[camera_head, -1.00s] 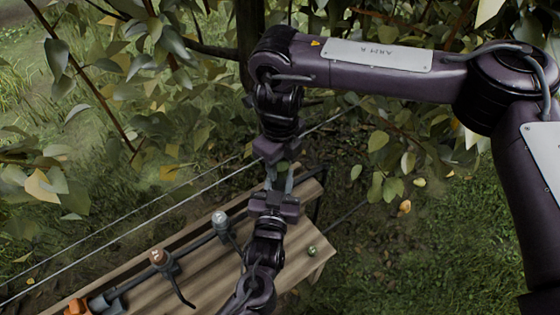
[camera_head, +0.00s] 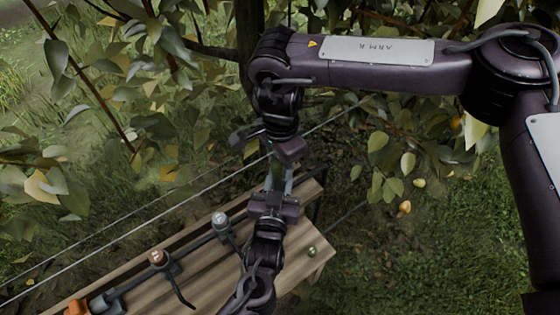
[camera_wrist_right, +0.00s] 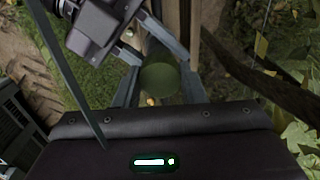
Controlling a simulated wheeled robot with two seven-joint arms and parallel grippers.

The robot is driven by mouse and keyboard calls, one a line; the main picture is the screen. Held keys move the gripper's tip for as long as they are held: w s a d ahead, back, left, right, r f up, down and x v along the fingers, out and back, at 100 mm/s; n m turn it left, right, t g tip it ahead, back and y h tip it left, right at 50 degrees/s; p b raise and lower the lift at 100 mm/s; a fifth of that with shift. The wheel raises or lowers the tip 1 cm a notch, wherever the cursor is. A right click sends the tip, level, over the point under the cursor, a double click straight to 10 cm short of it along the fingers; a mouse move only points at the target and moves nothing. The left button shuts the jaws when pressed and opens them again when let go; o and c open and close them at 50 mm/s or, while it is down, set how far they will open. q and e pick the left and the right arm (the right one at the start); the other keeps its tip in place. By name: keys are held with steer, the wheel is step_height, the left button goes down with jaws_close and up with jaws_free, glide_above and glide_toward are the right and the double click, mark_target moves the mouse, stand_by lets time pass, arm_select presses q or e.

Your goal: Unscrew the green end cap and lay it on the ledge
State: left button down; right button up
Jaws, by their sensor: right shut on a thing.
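The green end cap (camera_wrist_right: 160,80) shows as a round olive-green face in the right wrist view, between the fingers of my right gripper (camera_wrist_right: 158,92). My right gripper (camera_head: 268,150) is shut on it, above the far end of the ledge (camera_head: 225,285). In the head view the cap is mostly hidden by the grippers. My left gripper (camera_head: 279,182) comes up from below, facing the right one. Its fingers stand on either side of the green piece; whether they grip it is unclear. In the wrist view it sits at the upper left (camera_wrist_right: 150,45).
A small round green thing (camera_head: 312,251) lies near the ledge's right end. A grey pipe with a copper-topped fitting (camera_head: 157,258) and a silver-topped fitting (camera_head: 219,219) runs along the ledge. Wires (camera_head: 185,205) cross behind. Leafy branches (camera_head: 110,80) hang above.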

mark_target(280, 164)
steer(key=shift+r, duration=0.15)
steer(key=shift+r, duration=1)
steer(key=shift+r, duration=2)
arm_select(q)
steer(key=c, duration=1)
jaws_free()
steer(key=shift+o, duration=0.2)
